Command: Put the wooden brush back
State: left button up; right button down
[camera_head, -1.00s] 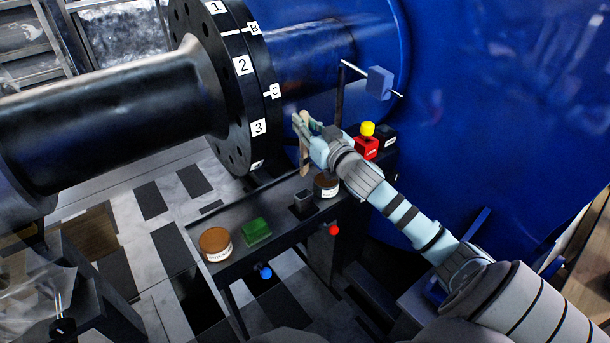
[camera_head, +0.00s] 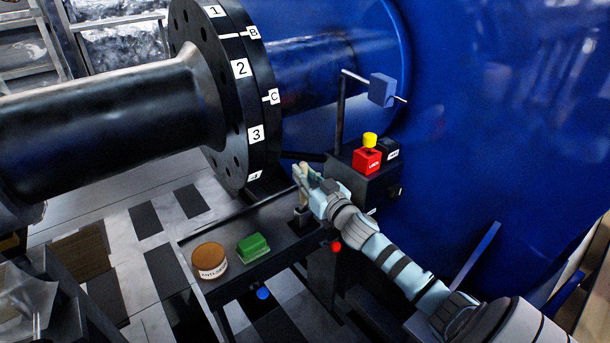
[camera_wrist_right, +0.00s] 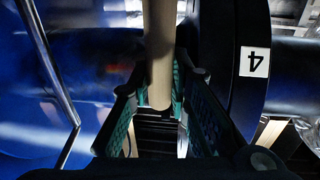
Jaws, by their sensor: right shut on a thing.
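My right gripper (camera_head: 305,185) is shut on the wooden brush (camera_head: 300,170), a pale tan stick held roughly upright above the tray bench. In the right wrist view the brush (camera_wrist_right: 158,50) runs between the two green-padded fingers of the right gripper (camera_wrist_right: 160,105). A small black holder (camera_head: 302,218) stands on the black tray (camera_head: 268,218) right below the brush. I cannot tell whether the brush's lower end is inside it. My left gripper is not in view.
A green block (camera_head: 253,247) and a brown-lidded tin (camera_head: 209,259) stand on the tray's left part. A red box with a yellow knob (camera_head: 368,158) stands behind my right arm. The numbered black flange (camera_head: 228,120) rises close behind the tray.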

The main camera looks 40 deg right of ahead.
jog(key=shift+f, duration=0.35)
jog(key=c, duration=1.5)
grip_release()
jog(key=shift+r, duration=0.1)
